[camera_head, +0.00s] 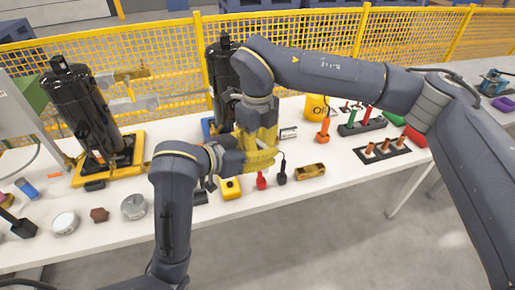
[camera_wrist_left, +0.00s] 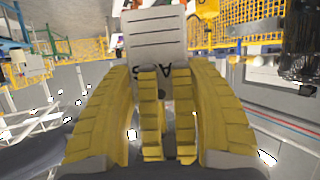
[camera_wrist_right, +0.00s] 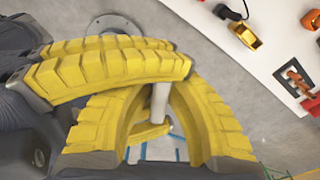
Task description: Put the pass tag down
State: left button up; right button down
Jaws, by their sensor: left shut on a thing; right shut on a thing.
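The pass tag (camera_wrist_left: 157,36) is a pale card with dark lines and lettering, standing up between the yellow fingers in the left wrist view. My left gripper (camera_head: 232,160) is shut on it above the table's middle. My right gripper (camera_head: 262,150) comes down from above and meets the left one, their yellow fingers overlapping. In the right wrist view a narrow pale strip (camera_wrist_right: 159,103), which looks like the tag's edge, sits between the shut fingers. In the head view the grippers hide the tag.
The white table (camera_head: 125,245) holds a red-handled item (camera_head: 261,181), a black item (camera_head: 282,174), a gold toy-like block (camera_head: 310,171) and a yellow box (camera_head: 231,189) below the grippers. Black compressor cylinders (camera_head: 80,105) stand behind at left. A yellow mesh fence (camera_head: 170,60) runs along the back.

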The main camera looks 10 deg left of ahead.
pick_arm(q)
jog(key=o, duration=1)
jog(key=shift+o, duration=0.2)
